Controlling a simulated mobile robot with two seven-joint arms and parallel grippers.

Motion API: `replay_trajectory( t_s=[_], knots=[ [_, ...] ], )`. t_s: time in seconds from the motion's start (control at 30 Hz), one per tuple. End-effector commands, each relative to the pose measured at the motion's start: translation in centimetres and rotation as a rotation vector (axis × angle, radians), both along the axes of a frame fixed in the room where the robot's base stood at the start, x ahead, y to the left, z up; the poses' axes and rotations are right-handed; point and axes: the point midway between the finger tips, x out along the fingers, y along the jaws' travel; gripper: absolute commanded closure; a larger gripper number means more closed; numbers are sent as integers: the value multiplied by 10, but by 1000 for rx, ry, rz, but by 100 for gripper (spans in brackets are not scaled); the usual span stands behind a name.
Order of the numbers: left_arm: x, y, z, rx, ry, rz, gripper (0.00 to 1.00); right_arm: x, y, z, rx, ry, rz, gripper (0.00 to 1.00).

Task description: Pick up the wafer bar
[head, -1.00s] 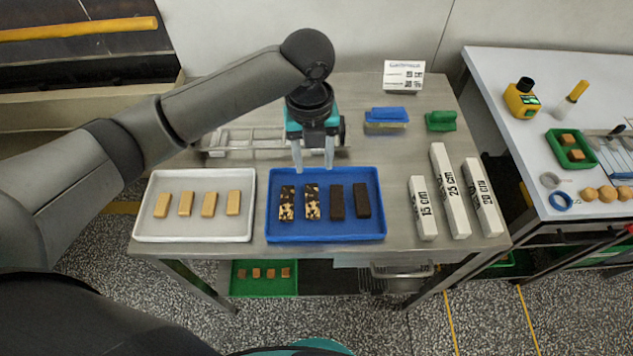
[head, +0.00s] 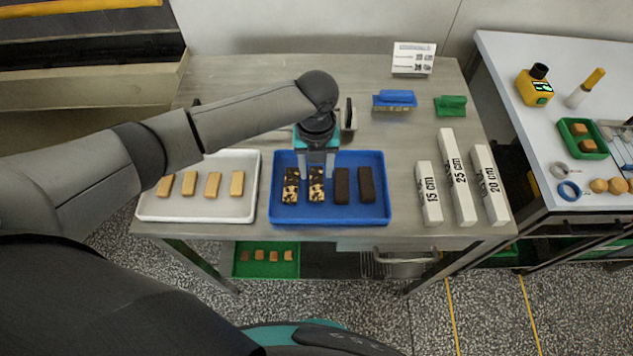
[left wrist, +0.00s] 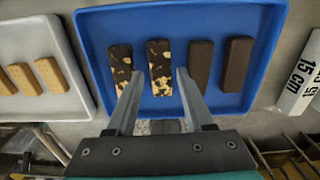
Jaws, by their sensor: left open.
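Several plain tan bars (head: 213,185) lie in a row in the white tray (head: 225,214). The blue tray (head: 352,216) holds two dark bars with pale speckled patches, the left one (head: 291,188) and the right one (head: 316,190), and two plain dark bars (head: 342,190). I cannot tell from looks alone which is the wafer bar. My left gripper (head: 317,176) is open and empty above the blue tray. In the left wrist view, the right speckled bar (left wrist: 159,68) shows between its fingertips (left wrist: 158,74); the left finger partly overlaps the left speckled bar.
A blue-handled brush (head: 394,98), a green brush (head: 450,104) and a sign (head: 413,58) stand at the back. A green tray (head: 267,268) sits below the table. A second table (head: 505,65) is at the right.

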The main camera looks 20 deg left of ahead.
Motion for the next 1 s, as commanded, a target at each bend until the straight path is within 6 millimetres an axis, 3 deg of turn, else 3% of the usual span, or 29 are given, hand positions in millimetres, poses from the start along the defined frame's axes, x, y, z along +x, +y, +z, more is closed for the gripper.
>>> replay_trajectory(
  t_s=[0.2,0.47,0.9,1.0],
  knots=[
    [0,0,-29,1,1,-1,48,1,-1,-4,-1,-1,-1,50],
    [0,0,-32,0,-1,-2,48,2,-1,-3,0,-3,-1,50],
    [0,0,-31,0,-1,-1,94,3,-1,-3,-1,-5,-1,50],
    [1,0,-31,0,-1,-1,95,3,-1,-3,-1,-5,-1,50]
  ],
)
